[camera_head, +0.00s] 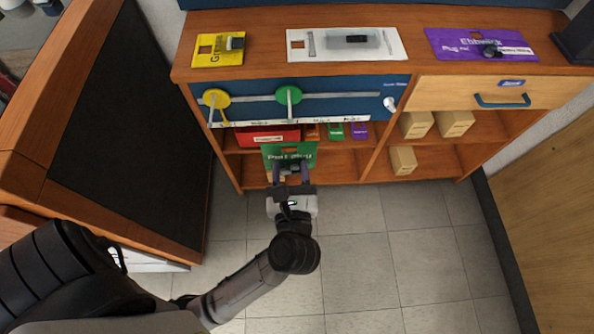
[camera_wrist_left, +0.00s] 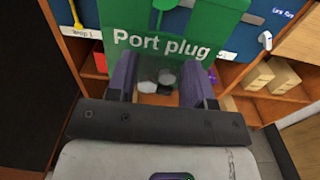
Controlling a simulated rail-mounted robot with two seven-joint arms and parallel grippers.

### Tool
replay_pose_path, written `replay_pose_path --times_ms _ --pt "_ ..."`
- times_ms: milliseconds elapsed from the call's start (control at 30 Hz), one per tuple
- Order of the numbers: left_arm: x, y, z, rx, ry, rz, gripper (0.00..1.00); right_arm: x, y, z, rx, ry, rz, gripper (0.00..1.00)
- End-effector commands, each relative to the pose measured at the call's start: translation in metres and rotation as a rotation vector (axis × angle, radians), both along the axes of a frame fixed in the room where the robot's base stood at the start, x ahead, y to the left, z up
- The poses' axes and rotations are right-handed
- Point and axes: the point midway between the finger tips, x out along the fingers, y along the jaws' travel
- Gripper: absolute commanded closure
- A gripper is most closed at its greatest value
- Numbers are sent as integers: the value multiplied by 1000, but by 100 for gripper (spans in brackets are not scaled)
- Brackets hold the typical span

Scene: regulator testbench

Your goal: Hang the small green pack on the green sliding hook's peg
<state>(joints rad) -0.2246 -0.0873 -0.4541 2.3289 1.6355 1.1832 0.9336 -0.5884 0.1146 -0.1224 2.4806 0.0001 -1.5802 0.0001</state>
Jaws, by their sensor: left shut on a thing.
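The green pack (camera_head: 280,153), printed "Port plug", hangs upright in my left gripper (camera_head: 291,170), in front of the cabinet's open shelf. In the left wrist view the pack (camera_wrist_left: 178,28) fills the top middle, with pale contents low between the fingers. My left gripper (camera_wrist_left: 165,85) is shut on its lower part. The green sliding hook (camera_head: 288,96) is on the rail of the blue panel, above the pack. Its peg juts forward and down. In the head view the pack's top edge is below the peg. My right gripper is not in view.
A yellow sliding hook (camera_head: 215,99) is left on the same rail, and a white knob (camera_head: 389,103) is at its right end. Behind the pack are a red box (camera_head: 266,137) and small coloured tags. Yellow (camera_head: 207,48) and purple (camera_head: 462,43) packs lie on top. A dark board stands left.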

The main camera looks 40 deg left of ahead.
Motion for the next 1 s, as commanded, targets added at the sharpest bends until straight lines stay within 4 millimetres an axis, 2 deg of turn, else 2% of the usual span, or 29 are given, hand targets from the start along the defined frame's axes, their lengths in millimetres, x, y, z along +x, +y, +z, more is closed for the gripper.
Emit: replay_pose_path --times_ms 1000 --pt "42 41 -5 1 -1 -1 77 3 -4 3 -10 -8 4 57"
